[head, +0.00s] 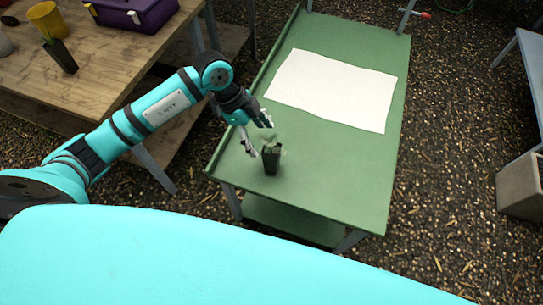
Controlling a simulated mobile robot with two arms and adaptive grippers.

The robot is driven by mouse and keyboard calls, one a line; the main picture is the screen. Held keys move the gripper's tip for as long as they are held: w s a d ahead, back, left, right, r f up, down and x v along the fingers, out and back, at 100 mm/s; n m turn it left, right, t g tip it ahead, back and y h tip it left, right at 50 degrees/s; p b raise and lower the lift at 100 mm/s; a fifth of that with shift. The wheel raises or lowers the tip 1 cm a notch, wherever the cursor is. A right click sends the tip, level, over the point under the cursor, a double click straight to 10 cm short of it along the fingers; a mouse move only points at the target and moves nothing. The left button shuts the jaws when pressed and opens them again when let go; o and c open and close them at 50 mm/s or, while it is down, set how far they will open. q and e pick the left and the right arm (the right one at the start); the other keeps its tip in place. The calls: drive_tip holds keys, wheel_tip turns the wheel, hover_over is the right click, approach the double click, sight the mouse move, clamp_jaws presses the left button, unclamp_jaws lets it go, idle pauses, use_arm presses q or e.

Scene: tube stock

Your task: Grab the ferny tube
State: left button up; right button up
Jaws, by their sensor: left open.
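The ferny tube is a small dark square pot (271,160) with a little pale green foliage at its top. It stands upright on the green table, near the table's front left corner. My left gripper (259,140) is open just above and beside the pot, with its fingers around the height of the foliage. Whether a finger touches the plant cannot be told. Another dark tube (61,56) with a green, strap-like leaf stands tilted on the wooden table at the upper left. My right gripper is not in view.
The green table (330,185) has a white sheet (333,90) lying on its far half and a raised rim. The wooden table (110,55) holds a yellow pot (46,20) and a purple toolbox (135,12). A grey block (520,188) stands on the right.

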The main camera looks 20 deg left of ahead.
sight(268, 150)
use_arm(q)
drive_tip(key=x, duration=0.6)
drive_tip(key=shift+d, duration=0.15)
drive_tip(key=x, duration=0.3)
drive_tip(key=p+x, duration=0.1)
drive_tip(key=shift+w+d, duration=0.3)
drive_tip(key=shift+w, duration=0.05)
drive_tip(key=shift+d+f, duration=0.2)
drive_tip(key=shift+f, duration=0.35)
drive_tip(key=c, duration=1.5)
drive_tip(key=shift+o, duration=0.2)
drive_tip(key=shift+r, duration=0.1)
